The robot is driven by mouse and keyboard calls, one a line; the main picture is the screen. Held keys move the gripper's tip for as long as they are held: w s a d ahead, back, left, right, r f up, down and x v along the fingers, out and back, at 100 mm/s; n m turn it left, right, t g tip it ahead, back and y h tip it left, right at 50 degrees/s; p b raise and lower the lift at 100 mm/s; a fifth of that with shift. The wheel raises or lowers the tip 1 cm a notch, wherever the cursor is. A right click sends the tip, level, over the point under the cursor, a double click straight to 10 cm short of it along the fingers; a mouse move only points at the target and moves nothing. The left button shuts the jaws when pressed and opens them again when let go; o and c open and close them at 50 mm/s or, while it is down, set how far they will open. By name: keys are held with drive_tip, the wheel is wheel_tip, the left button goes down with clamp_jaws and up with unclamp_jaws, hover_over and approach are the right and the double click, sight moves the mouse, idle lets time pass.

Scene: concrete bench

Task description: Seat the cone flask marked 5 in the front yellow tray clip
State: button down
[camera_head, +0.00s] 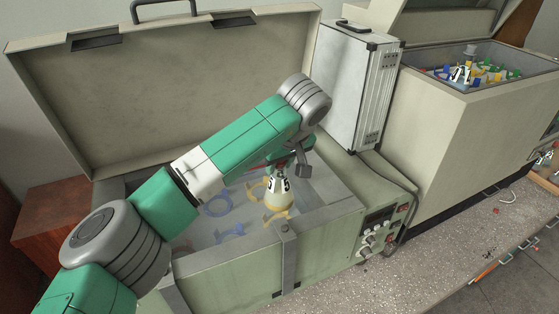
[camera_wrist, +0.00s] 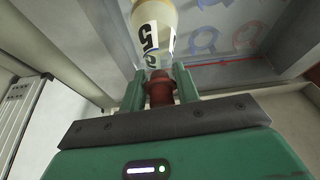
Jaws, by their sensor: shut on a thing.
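The cone flask marked 5 (camera_head: 280,184) has a pale label with a black 5 and a yellowish lower part. It also shows in the wrist view (camera_wrist: 152,24). My gripper (camera_wrist: 160,84) is shut on its red-brown stopper (camera_wrist: 159,92), and the flask hangs below it. In the head view the flask looks roughly upright over the front yellow clip (camera_head: 273,217), inside the open green bath. I cannot tell whether its base touches the clip. Another yellow clip (camera_head: 254,187) lies just behind it. My arm hides part of the bath.
Blue clips (camera_head: 216,206) lie left of the flask in the bath. The bath's front rim and metal strap (camera_head: 287,240) are close by. A silver case (camera_head: 352,85) stands behind right. A second open box (camera_head: 468,100) at right holds more flasks and clips.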

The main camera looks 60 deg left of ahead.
sight(280, 186)
wheel_tip(280, 186, down, 5)
drive_tip(key=b, duration=0.4)
drive_tip(key=shift+f, duration=0.85)
drive_tip(key=shift+d+p, duration=0.1)
drive_tip(key=shift+p, duration=0.45)
drive_tip(key=shift+f, duration=0.3)
